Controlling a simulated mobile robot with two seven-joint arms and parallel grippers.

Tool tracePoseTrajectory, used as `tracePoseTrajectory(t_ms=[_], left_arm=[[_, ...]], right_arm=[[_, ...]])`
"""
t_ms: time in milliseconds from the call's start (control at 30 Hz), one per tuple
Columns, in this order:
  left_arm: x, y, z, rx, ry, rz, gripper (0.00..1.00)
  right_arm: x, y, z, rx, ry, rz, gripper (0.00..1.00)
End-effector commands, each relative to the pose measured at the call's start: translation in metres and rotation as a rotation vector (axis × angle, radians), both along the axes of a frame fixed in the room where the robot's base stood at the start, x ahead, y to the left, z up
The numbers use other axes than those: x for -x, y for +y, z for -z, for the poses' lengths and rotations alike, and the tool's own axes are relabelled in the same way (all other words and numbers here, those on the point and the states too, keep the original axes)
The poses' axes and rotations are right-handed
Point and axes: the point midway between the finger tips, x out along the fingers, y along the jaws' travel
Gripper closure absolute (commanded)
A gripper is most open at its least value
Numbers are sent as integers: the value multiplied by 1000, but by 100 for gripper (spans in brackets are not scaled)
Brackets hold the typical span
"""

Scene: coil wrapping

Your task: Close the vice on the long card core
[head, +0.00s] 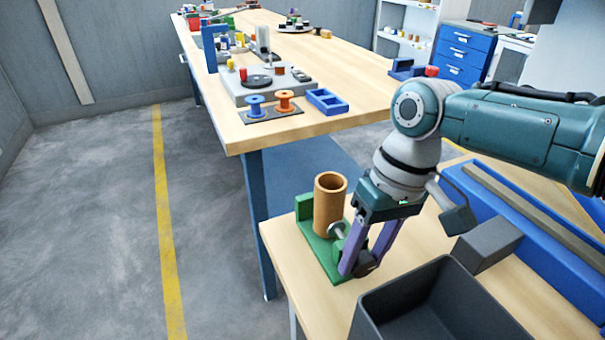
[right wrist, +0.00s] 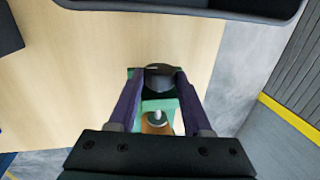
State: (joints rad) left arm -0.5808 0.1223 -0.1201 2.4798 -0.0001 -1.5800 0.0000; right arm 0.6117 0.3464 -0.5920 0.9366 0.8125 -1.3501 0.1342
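The green vice (head: 315,250) sits at the near left corner of the front table. The long card core (head: 328,208), a brown open tube, stands upright in it, beside a raised green jaw. A grey metal screw end faces the core; I cannot tell whether it touches. My right gripper (head: 360,268) has its purple fingers pointing down at the vice's screw side. In the right wrist view its fingertips lie on both sides of the dark vice knob (right wrist: 159,76), with no clear gap. The core (right wrist: 155,126) is partly hidden there. My left gripper is not in view.
A dark open bin (head: 440,305) stands close to the right of the vice. A grey block (head: 487,245) and a long blue fixture (head: 530,220) lie behind it. The larger table (head: 340,75) beyond holds spools (head: 284,102) and a blue tray (head: 327,101).

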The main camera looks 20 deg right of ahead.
Motion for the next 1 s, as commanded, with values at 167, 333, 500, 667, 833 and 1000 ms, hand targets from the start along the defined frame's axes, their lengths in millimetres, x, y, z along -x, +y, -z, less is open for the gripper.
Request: tracePoseTrajectory(t_ms=[167, 333, 500, 667, 833, 1000], left_arm=[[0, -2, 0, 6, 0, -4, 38], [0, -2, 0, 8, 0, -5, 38], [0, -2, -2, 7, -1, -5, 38], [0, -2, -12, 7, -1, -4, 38], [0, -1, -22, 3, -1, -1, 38], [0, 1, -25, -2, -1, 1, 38]], right_arm=[[0, 0, 0, 1, 0, 0, 29], [0, 0, 0, 1, 0, -1, 24], [0, 0, -3, 1, 0, -1, 24], [-1, -5, -26, 1, -3, -1, 24], [-2, -12, -60, 1, -4, -1, 24], [-2, -18, -86, 1, -2, -1, 24]])
